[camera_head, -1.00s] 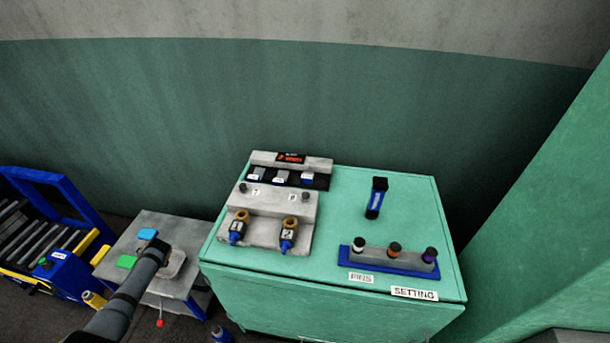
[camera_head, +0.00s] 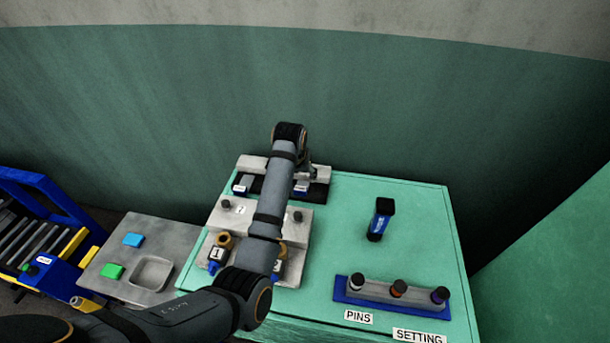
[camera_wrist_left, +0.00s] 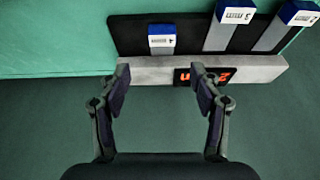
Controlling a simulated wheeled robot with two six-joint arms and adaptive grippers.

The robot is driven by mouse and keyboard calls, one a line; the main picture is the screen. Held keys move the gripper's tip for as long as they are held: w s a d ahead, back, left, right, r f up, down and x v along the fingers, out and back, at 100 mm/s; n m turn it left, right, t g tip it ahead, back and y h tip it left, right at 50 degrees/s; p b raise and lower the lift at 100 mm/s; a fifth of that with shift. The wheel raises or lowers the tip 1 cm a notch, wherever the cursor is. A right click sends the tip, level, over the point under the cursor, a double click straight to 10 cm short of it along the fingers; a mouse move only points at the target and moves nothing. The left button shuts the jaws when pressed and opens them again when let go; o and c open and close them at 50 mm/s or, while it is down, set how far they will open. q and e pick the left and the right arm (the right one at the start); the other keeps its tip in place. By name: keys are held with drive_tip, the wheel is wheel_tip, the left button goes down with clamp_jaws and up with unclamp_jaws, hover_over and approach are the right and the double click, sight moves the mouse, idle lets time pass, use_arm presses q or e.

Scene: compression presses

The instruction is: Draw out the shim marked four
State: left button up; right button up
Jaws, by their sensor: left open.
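Three shims with white labels and blue ends lie in the black-floored slot of the grey press block. In the left wrist view the shim marked four (camera_wrist_left: 162,40) is at the left, set apart from the one marked three (camera_wrist_left: 232,20) and another (camera_wrist_left: 290,20) at the right. In the head view the rightmost shim (camera_head: 301,188) shows beside my arm; the middle one is hidden. My left gripper (camera_wrist_left: 160,76) is open and empty. Its fingertips sit either side of the line of shim four, over the grey bar and short of the shim. In the head view it is mostly hidden.
A red display (camera_wrist_left: 204,76) is on the grey bar close to the right finger. Two brass-and-blue fittings (camera_head: 218,250) are at the block's front.

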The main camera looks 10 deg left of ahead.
sight(300, 189)
drive_tip(key=s+g, duration=0.1)
drive_tip(key=s, duration=0.8)
use_arm(q)
wheel_tip(300, 189, down, 4)
drive_tip(key=shift+a+f+p, duration=0.1)
drive_tip(key=shift+f+p, duration=0.15)
drive_tip(key=shift+p, duration=0.05)
drive_tip(key=x, duration=0.4)
drive_tip(key=shift+w+a, duration=0.15)
drive_tip(key=shift+f, duration=0.25)
drive_tip(key=shift+c, duration=2)
clamp_jaws()
use_arm(e)
drive_tip(key=shift+t, duration=0.3)
drive_tip(key=w, duration=0.4)
drive_tip(key=shift+r, duration=0.2)
